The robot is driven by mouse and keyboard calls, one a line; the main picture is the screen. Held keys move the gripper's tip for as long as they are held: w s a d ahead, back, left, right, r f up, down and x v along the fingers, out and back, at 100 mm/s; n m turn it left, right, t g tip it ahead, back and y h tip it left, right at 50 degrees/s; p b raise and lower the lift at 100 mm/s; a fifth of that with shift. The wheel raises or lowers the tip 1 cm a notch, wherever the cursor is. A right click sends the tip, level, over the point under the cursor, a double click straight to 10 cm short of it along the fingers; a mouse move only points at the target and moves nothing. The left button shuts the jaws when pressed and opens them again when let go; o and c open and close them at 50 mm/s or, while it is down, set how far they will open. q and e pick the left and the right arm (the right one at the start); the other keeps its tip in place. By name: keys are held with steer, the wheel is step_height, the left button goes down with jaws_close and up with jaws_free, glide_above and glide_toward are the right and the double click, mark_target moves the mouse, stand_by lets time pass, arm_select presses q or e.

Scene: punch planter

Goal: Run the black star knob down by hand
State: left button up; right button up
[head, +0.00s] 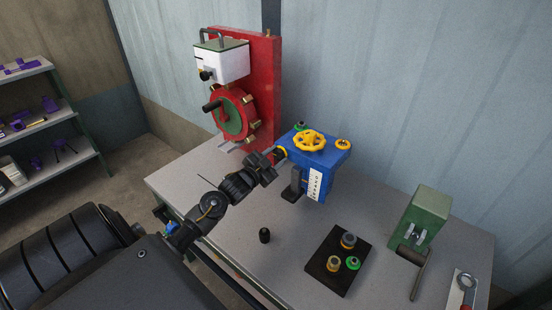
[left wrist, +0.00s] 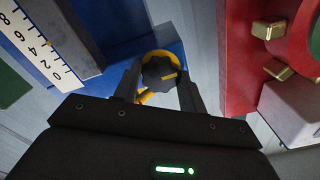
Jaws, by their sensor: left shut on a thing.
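The black star knob (left wrist: 158,73) shows in the left wrist view with a yellow ring behind it, at the side of the blue block (left wrist: 115,30). My left gripper (left wrist: 160,80) has a finger on each side of the knob and is shut on it. In the head view my left gripper (head: 277,154) reaches the left side of the blue block (head: 315,158) and hides the knob. The block carries a yellow handwheel (head: 309,141) on top and a white scale (head: 315,184) on its front. My right gripper is not in view.
A red machine (head: 262,85) with a round wheel stands behind my left gripper. A small black cylinder (head: 264,235) stands on the grey table (head: 220,235). A black plate (head: 325,272) with several ringed parts, a green block (head: 425,212) and a dark mallet (head: 414,272) are at right.

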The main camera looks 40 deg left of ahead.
arm_select(q)
steer(key=m, duration=0.3)
steer(key=shift+m+b, duration=0.3)
steer(key=shift+m, duration=0.1)
steer(key=m+b, duration=0.1)
steer(key=m, duration=0.2)
steer(key=shift+f+m, duration=0.1)
steer(key=shift+m, duration=0.2)
steer(key=m+b, duration=0.2)
steer(key=m, duration=0.4)
steer(key=m+b, duration=0.1)
steer(key=m, duration=0.3)
steer(key=shift+m+b, duration=0.35)
steer(key=shift+m, duration=0.05)
steer(key=shift+m+b, duration=0.7)
steer(key=shift+m, duration=0.8)
steer(key=o, duration=1)
